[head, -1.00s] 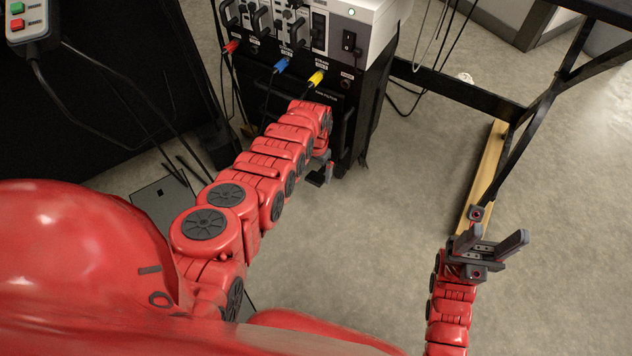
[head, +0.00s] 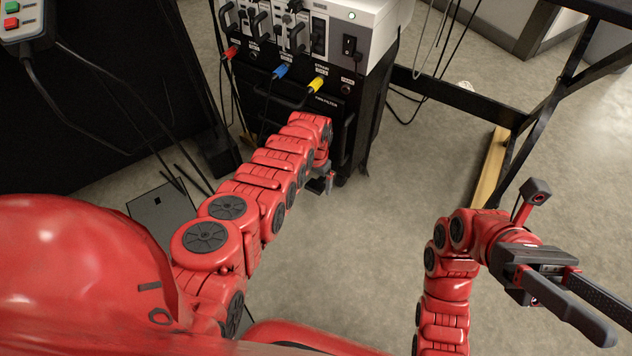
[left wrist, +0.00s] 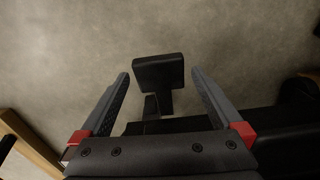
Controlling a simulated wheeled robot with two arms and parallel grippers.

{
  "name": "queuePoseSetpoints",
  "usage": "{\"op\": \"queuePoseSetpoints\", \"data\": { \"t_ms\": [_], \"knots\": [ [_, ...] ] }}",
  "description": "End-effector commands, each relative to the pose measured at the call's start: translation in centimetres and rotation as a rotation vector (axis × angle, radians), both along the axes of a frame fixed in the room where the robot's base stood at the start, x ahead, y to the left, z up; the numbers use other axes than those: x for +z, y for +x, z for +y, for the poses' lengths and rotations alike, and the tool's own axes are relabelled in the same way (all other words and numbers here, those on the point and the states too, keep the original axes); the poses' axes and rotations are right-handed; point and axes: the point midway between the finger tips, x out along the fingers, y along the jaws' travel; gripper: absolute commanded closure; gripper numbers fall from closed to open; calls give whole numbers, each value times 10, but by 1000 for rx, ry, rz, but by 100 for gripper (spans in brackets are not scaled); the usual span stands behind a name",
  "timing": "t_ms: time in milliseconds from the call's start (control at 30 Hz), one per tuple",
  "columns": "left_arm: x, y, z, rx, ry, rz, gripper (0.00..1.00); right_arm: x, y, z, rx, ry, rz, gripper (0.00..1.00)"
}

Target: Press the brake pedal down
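The brake pedal (left wrist: 158,71) shows in the left wrist view as a black, rounded square pad on a short dark stem. My left gripper (left wrist: 160,76) is open, with one finger on each side of the pad in that view. I cannot tell whether the fingers touch it or how far below them it is. In the head view my left gripper (head: 322,182) points down in front of the black cabinet; the pedal cannot be told apart from it there. My right gripper (head: 612,325) is open and empty at the lower right.
The black cabinet (head: 362,135) carries a pale control unit (head: 376,22) with red, blue and yellow plugs. A dark frame (head: 440,88) with a yellow foot (head: 490,168) stands right of it. A button pendant (head: 20,22) hangs upper left. Floor between the arms is clear.

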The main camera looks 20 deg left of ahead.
Motion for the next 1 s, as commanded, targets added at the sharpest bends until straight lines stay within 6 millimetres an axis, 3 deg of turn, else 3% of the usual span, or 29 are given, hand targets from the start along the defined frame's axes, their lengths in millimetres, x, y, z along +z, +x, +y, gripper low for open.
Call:
{"op": "queuePoseSetpoints", "data": {
  "t_ms": [67,533,833,1000],
  "knots": [
    [0,0,0,0,0,0,13,0,0,0,0,0,1,50],
    [0,0,0,0,0,0,97,0,0,0,-1,-1,1,50],
    [0,0,0,0,-1,-2,100,0,2,1,-5,-7,12,50],
    [1,0,1,0,-2,-14,100,-2,16,10,-40,-52,91,50]
  ]
}}
